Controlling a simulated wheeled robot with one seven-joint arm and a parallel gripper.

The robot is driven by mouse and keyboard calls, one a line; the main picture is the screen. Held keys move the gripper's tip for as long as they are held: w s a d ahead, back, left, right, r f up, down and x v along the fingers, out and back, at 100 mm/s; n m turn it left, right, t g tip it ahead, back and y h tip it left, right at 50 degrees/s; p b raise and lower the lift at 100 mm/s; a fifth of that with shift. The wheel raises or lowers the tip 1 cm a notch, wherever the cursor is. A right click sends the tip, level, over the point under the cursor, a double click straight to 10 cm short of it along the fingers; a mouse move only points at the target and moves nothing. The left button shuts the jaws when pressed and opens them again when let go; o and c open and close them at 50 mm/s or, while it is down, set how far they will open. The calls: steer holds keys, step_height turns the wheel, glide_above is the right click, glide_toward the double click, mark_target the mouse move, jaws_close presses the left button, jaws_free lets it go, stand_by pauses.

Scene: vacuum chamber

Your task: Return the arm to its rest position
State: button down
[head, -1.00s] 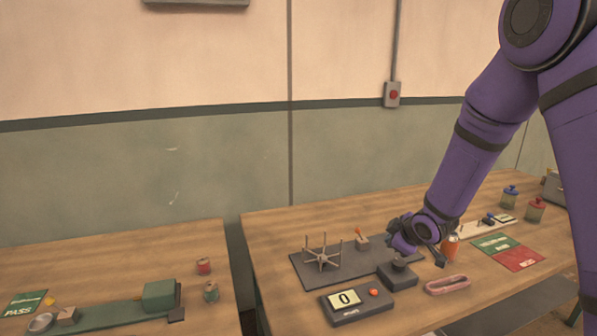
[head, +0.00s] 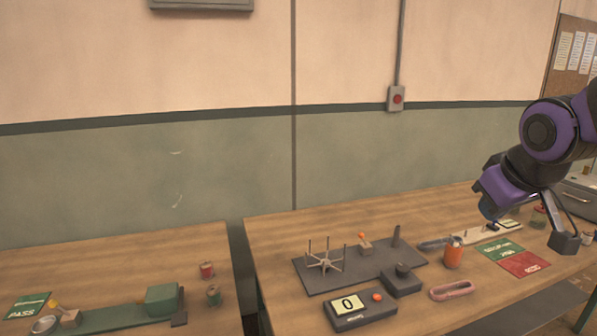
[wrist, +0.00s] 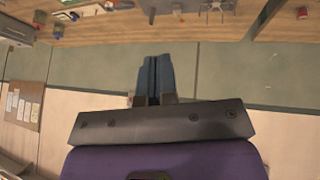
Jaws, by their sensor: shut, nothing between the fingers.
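My purple arm enters the head view from the right edge and is folded there.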

steer(key=s+a+r+m+g, duration=0.1)
steer(key=s+r+m, duration=0.1)
steer(key=s, duration=1.2)
steer(key=shift+a+r+m+y, duration=0.2)
steer(key=shift+r+m+y, duration=0.1)
steer(key=shift+m+y, duration=0.1)
steer(key=shift+w+a, duration=0.1)
steer(key=shift+a, duration=0.05)
